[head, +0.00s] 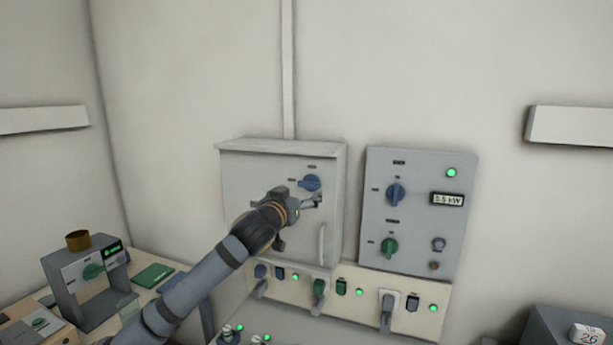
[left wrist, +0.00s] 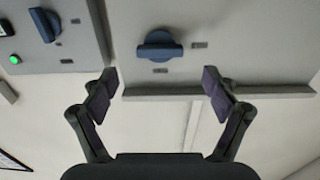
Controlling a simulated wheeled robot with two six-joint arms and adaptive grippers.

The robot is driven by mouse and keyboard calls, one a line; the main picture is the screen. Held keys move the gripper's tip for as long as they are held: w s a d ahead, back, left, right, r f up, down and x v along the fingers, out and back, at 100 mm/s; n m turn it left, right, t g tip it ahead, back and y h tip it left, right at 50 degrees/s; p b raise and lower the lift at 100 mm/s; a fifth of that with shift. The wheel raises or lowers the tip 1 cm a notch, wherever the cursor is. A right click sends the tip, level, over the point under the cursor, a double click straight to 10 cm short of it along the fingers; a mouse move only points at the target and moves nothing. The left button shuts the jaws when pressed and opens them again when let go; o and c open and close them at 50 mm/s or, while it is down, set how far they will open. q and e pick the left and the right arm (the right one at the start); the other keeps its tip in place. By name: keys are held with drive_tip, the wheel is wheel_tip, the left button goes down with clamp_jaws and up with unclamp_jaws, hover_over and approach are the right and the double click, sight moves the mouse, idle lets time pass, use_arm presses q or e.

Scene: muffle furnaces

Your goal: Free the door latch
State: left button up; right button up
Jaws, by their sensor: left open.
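A grey cabinet (head: 240,165) hangs on the wall, its door shut. A blue turn knob (head: 309,183), which looks like the door latch, sits near the door's upper right. A pale upright handle (head: 322,243) is lower on the door. My left gripper (head: 305,207) is in front of the door, just below the knob in the head view, and covers part of the door. In the left wrist view the knob (left wrist: 160,46) lies ahead of the open, empty fingers (left wrist: 160,82), roughly centred between them and apart from them. My right gripper is not in view.
A control panel (head: 420,165) with blue and green knobs stands right of the cabinet. Below runs a strip (head: 345,312) with switches and green lights. A bench at left holds a grey device (head: 75,300) and a green pad (head: 153,275). The wall above is clear.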

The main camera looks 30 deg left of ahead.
sight(308, 185)
use_arm(q)
drive_tip(key=p+x, duration=0.2)
drive_tip(key=x, duration=0.2)
drive_tip(key=shift+w+r, duration=0.1)
drive_tip(key=shift+w, duration=0.3)
drive_tip(key=shift+w+a, duration=0.1)
drive_tip(key=shift+w, duration=0.25)
drive_tip(key=shift+s, duration=0.1)
drive_tip(key=c, duration=1.2)
